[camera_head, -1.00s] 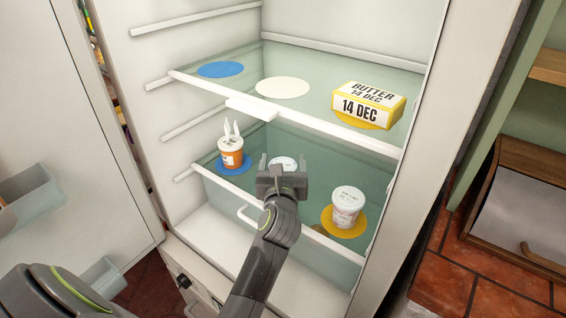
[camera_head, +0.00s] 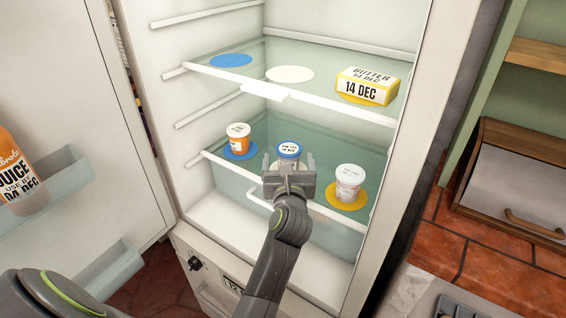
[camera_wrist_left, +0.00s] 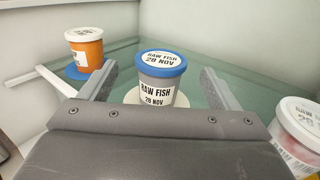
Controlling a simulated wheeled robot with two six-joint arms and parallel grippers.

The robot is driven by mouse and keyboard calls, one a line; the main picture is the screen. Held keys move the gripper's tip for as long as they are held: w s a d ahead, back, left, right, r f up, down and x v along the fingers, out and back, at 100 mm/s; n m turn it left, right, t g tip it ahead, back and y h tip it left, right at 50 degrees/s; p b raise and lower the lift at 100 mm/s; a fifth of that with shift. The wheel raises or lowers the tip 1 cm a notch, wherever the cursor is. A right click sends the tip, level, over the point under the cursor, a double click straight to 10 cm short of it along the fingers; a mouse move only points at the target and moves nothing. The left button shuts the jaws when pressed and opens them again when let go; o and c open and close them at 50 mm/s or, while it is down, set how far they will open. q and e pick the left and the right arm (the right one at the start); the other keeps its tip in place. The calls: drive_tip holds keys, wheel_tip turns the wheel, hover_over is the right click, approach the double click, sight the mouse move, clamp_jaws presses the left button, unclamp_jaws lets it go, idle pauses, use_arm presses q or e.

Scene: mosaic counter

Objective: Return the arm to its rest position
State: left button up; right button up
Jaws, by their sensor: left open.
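My left gripper (camera_head: 288,165) is in front of the fridge's lower shelf, its jaws apart and empty. In the wrist view its two fingers (camera_wrist_left: 160,70) point at a grey tub with a blue lid (camera_wrist_left: 162,78), labelled RAW FISH 28 NOV, with a gap on each side. That tub stands upright on a white disc (camera_wrist_left: 130,97). In the head view the tub (camera_head: 288,150) shows just behind the gripper, which hides its lower part. My right gripper is not in view.
An orange tub (camera_head: 238,137) stands on a blue disc to the left, a white tub (camera_head: 349,182) on a yellow disc to the right. Butter (camera_head: 368,87) is on the upper shelf (camera_head: 330,106). The open door (camera_head: 75,100) at left holds a juice bottle (camera_head: 18,175).

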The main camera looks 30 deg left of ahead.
use_arm(q)
drive_tip(key=shift+d, duration=0.1)
drive_tip(key=shift+f, duration=0.1)
drive_tip(key=shift+s, duration=0.15)
drive_tip(key=s+d+r+m+t+h, duration=0.2)
drive_tip(key=s+r+m+t+h, duration=0.4)
drive_tip(key=m, duration=0.9)
drive_tip(key=s+d+f+m+g+h, duration=0.4)
drive_tip(key=s+d+f+m+h, duration=0.4)
drive_tip(key=m, duration=1)
drive_tip(key=s+a+f+m+g, duration=0.3)
drive_tip(key=s+f+m+g, duration=0.3)
drive_tip(key=f, duration=0.5)
drive_tip(key=s+a+f+m+g+y, duration=0.1)
drive_tip(key=s+a+f+g+y, duration=0.3)
drive_tip(key=s+a, duration=0.3)
drive_tip(key=s+a+f+m+g+y, duration=0.1)
drive_tip(key=s+a+f+g+y, duration=0.35)
drive_tip(key=s, duration=0.45)
wheel_tip(320, 180, down, 25)
drive_tip(key=a+g+h, duration=0.1)
drive_tip(key=s+d+f+g, duration=0.1)
drive_tip(key=s+f, duration=1.3)
drive_tip(key=s, duration=0.1)
drive_tip(key=shift+f+h, duration=0.3)
drive_tip(key=shift+h, duration=0.05)
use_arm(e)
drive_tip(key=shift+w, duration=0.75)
